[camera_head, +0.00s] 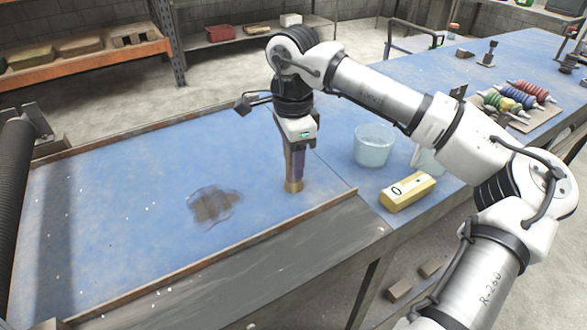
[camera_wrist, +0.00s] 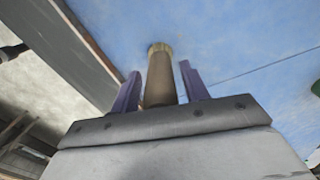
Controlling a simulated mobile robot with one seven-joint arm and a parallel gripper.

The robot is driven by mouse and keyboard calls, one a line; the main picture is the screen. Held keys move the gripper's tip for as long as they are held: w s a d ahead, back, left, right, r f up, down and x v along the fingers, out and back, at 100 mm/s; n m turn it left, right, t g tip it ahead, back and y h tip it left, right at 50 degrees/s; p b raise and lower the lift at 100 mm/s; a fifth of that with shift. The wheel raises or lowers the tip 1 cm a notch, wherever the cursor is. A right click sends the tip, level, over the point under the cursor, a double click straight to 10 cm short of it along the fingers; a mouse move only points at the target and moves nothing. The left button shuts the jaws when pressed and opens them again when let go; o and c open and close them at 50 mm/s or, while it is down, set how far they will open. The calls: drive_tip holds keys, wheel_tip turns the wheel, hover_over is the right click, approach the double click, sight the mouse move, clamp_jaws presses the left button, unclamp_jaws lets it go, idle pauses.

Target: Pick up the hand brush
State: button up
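The hand brush (camera_head: 293,186) has a brown handle and a short tan lower end. It stands about upright on the blue bench top, near the front edge. My gripper (camera_head: 295,172) points down over it, with the handle between its purple fingers. In the wrist view the brush (camera_wrist: 160,72) rises between the two fingers, with a visible gap on each side. My gripper is open around the handle and does not clearly touch it. The upper end of the brush is hidden by my gripper.
A translucent bucket (camera_head: 373,146) and a yellow block (camera_head: 407,191) stand to the right. A murky wet patch (camera_head: 213,206) lies to the left. A raised wooden rim (camera_head: 215,256) runs along the front edge. Coloured spools (camera_head: 515,97) lie farther right. The bench's left part is mostly clear.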

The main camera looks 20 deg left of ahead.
drive_tip(key=c, duration=0.8)
drive_tip(key=shift+r, duration=0.15)
wheel_tip(320, 180, up, 20)
drive_tip(key=shift+f, duration=0.1)
